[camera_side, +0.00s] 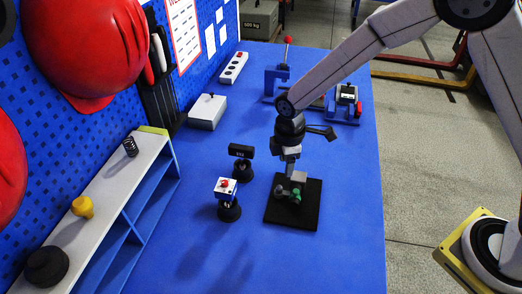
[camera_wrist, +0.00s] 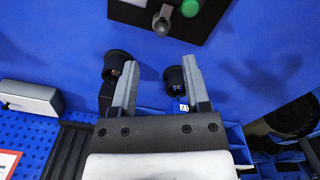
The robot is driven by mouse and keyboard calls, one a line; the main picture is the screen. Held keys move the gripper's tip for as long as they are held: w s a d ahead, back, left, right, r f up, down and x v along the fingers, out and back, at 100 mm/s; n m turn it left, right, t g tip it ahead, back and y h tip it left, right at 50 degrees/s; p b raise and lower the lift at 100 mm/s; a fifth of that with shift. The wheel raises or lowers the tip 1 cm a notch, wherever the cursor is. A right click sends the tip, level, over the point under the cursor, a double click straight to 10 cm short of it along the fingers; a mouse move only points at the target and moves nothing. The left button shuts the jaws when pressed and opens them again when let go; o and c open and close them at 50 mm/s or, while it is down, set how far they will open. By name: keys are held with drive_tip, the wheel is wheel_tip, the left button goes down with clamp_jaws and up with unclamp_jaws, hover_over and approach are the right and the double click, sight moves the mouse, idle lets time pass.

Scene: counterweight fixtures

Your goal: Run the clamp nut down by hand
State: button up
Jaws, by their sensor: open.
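A black square plate (camera_side: 290,219) lies on the blue table and carries a small fixture with grey metal parts (camera_side: 281,191) and a green knob (camera_side: 296,194). I cannot make out a separate clamp nut. In the wrist view the plate (camera_wrist: 132,12) is cut off at the top edge, with the green knob (camera_wrist: 187,8) and a grey ball-ended lever (camera_wrist: 161,26) on it. My gripper (camera_side: 290,172) hangs just above the fixture in the side view.
A white box with a red button (camera_side: 227,186) and a small black display (camera_side: 241,151) stand left of the plate. A white box (camera_side: 207,111) and blue fixtures (camera_side: 345,98) stand farther back. A shelf (camera_side: 110,182) lines the left. The table's front is clear.

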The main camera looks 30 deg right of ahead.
sight(279, 186)
drive_tip(key=shift+w+a+f+n, duration=0.25)
drive_tip(key=shift+a+f+n, duration=0.25)
drive_tip(key=shift+a, duration=0.1)
drive_tip(key=shift+f, duration=3.85)
clamp_jaws()
